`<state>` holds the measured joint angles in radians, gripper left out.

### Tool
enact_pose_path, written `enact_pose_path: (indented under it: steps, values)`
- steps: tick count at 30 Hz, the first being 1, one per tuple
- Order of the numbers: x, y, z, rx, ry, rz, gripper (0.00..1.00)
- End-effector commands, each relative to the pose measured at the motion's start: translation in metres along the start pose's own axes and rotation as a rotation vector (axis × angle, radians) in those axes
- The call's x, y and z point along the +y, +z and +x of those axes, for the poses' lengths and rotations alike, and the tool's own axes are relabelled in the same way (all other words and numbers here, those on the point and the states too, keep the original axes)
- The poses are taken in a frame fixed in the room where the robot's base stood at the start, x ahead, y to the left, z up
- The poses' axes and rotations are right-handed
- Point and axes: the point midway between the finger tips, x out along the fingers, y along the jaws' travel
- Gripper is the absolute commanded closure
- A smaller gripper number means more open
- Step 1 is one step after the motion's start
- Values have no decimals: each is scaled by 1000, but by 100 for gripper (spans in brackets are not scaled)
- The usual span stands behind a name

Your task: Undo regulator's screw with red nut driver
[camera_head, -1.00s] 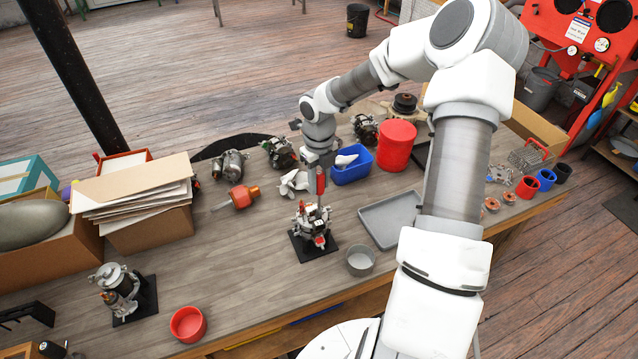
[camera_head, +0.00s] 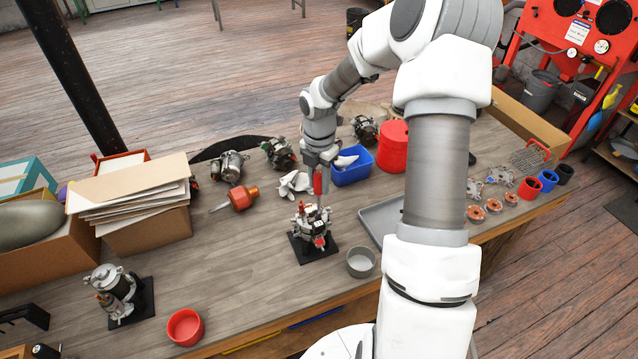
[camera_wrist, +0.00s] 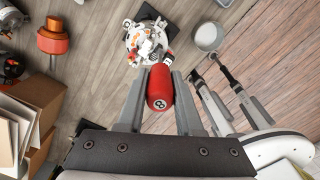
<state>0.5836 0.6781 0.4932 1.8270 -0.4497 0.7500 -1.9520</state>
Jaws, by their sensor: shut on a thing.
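My gripper (camera_wrist: 159,98) is shut on the red nut driver (camera_wrist: 160,88), whose handle end, marked 8, faces the wrist camera. In the head view the driver (camera_head: 318,183) hangs upright below the gripper, with its thin shaft pointing down. The alternator (camera_head: 313,222) stands on a black base plate just under it, with the regulator (camera_head: 319,241) seemingly the dark and red part on its front. The alternator also shows past the driver in the wrist view (camera_wrist: 144,38). The driver's tip and the screw are too small to make out, so I cannot tell whether they touch.
A grey cup (camera_head: 361,263) stands right of the base plate, and a grey tray (camera_head: 380,218) lies behind it. A red cup (camera_head: 186,326) stands front left. Bare bench lies left of the alternator.

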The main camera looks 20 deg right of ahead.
Motion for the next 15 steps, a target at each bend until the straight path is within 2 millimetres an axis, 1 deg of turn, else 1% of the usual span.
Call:
enact_pose_path:
  steps: [4, 6, 11, 15]
  values:
    - [0, 0, 1, -2, 1, 184, 100]
    - [0, 0, 1, -1, 1, 242, 100]
    - [0, 0, 0, -2, 1, 312, 100]
    - [0, 0, 2, -2, 1, 477, 100]
